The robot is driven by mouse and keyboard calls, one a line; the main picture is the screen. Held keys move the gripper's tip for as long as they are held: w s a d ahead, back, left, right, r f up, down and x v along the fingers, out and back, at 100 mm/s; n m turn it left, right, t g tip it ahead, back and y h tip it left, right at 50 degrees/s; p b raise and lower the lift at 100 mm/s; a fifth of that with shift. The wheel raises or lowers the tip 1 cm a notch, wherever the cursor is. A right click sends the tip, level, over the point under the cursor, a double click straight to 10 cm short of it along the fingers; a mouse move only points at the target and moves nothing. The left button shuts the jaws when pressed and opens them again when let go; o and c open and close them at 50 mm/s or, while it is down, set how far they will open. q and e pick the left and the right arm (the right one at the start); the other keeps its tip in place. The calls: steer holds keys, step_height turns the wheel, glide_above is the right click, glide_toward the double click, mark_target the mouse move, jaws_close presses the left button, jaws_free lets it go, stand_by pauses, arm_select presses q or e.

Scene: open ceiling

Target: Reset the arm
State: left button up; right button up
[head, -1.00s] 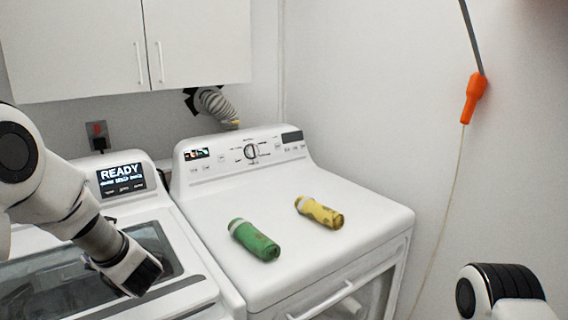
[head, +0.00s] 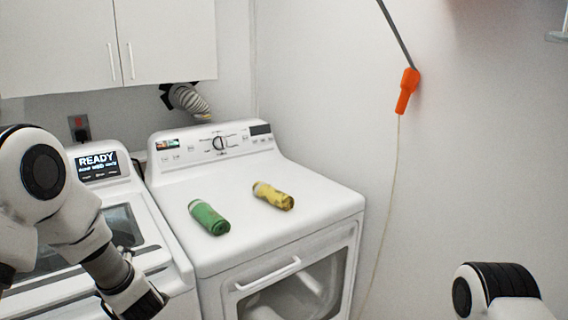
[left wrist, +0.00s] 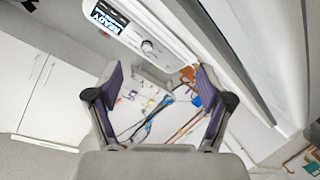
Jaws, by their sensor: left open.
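My left arm comes in from the left in the head view, its gripper (head: 140,300) pointing down over the front of the left-hand washer (head: 165,258). In the left wrist view the two fingers of this gripper (left wrist: 156,88) stand wide apart, with nothing held between them. Beyond the gap are coloured lines and small shapes that I cannot identify. My right arm shows only as a white and black link at the lower right of the head view; its gripper is out of sight.
A green bottle (head: 209,218) and a yellow bottle (head: 273,196) lie on the right-hand dryer (head: 300,215), clear of my arm. White cabinets (head: 170,40) hang above. An orange-handled tool (head: 406,92) hangs by the right wall. Open space lies between the dryer and my right arm.

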arm_select(q)
steer(key=s+d+f+m+g+h, duration=0.1)
steer(key=s+d+f+m+h, duration=0.3)
steer(key=f, duration=0.4)
steer(key=s+d+f+m+g+h, duration=0.1)
steer(key=s+d+f+m, duration=0.3)
steer(key=f, duration=0.4)
steer(key=s+d+f+m+g+h, duration=0.2)
steer(key=s+d+f+m+h, duration=0.1)
steer(key=s+f, duration=0.4)
steer(key=s+d+f+m+g+h, duration=0.1)
steer(key=s+d+f+m+g, duration=0.2)
steer(key=s, duration=0.6)
steer(key=s+d+f+m+g+h, duration=0.2)
steer(key=s+f, duration=0.4)
steer(key=s, duration=0.4)
steer(key=d+m, duration=0.1)
steer(key=d, duration=0.1)
steer(key=shift+s+d+f+g+h, duration=0.2)
steer(key=shift+d+g+h, duration=0.1)
steer(key=shift+d+g, duration=0.1)
